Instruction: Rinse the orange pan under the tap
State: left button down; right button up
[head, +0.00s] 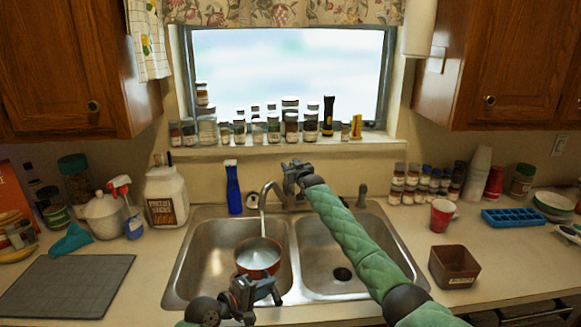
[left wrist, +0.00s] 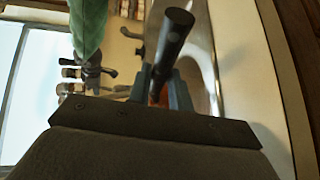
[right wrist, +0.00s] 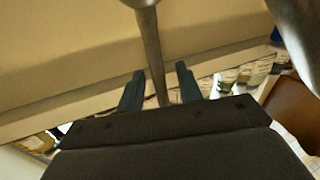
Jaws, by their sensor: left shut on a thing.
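The orange pan (head: 271,262) sits low in the left sink basin, below the spout of the tap (head: 266,190). A pale thin line runs from the spout down to the pan, seemingly water. My left gripper (head: 262,290) is shut on the pan's dark handle, in front of the pan. In the left wrist view the black handle (left wrist: 172,45) stands between the fingers (left wrist: 160,90); the pan body is mostly hidden. My right gripper (head: 292,172) is behind the sink, by the tap. In the right wrist view its fingers (right wrist: 160,88) are apart, with a metal tube (right wrist: 150,45) between or beyond them.
A blue bottle (head: 234,188) and a white jug (head: 166,197) stand left of the tap. The right basin (head: 335,255) is empty, with my right arm above it. A brown container (head: 454,267) and red cup (head: 442,215) stand right of the sink. Jars line the sill.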

grip_shut()
jog(key=shift+s+d+f+n+t+y, duration=0.1)
jog(key=shift+s+f+n+t+y, duration=0.1)
jog(key=shift+s+f+t, duration=0.3)
jog(key=shift+s+f+n+t+y, duration=0.1)
jog(key=shift+s+t+y, duration=0.15)
jog(key=shift+t, duration=0.45)
grip_release()
jog(key=shift+s+r, duration=0.1)
jog(key=shift+s, duration=0.15)
